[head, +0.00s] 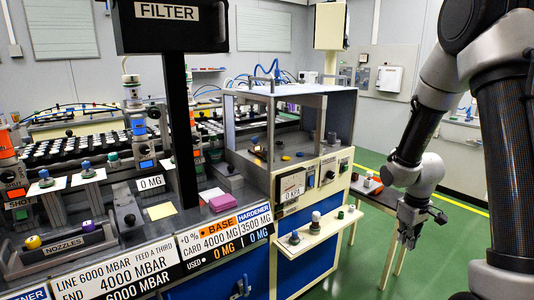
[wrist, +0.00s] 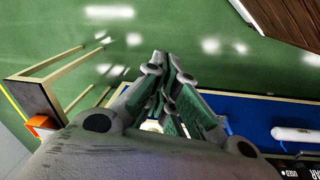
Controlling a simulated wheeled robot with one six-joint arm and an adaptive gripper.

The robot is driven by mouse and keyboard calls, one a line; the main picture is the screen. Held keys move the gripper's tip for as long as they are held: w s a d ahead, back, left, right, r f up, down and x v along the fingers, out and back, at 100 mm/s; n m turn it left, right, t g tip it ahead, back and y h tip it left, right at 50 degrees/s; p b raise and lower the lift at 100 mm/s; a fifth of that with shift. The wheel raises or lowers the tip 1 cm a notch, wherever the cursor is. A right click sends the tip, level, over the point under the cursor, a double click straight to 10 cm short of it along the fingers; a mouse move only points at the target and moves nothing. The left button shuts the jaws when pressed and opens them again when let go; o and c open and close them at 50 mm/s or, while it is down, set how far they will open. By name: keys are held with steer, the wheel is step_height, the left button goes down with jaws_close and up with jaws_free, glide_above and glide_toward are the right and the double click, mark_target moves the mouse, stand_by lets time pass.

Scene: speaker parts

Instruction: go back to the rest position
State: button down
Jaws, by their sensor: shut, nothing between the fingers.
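My gripper (head: 408,240) hangs at the right of the head view, below my bent arm, pointing down. It is in front of a small side table. In the wrist view my gripper (wrist: 166,62) points away over the green floor. Its fingers are together and nothing shows between them.
A side table (head: 385,197) with red and white items stands behind my gripper. The cream-and-blue machine bench (head: 352,210) with knobs is to its left. The dosing bench with a FILTER sign (head: 166,12) fills the left. Green floor (head: 450,235) is open around the arm.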

steer(key=s+a+r+m+t, duration=0.1)
steer(key=s+a+r+m, duration=0.1)
steer(key=s+r, duration=0.8)
steer(key=s+a+r+m+t+y, duration=0.1)
steer(key=s+a+r+m+t, duration=0.1)
steer(key=s+r, duration=0.9)
step_height(320, 180, up, 4)
steer(key=shift+s+a+r+t, duration=0.25)
steer(key=shift+a+t, duration=0.05)
steer(key=shift+a, duration=0.45)
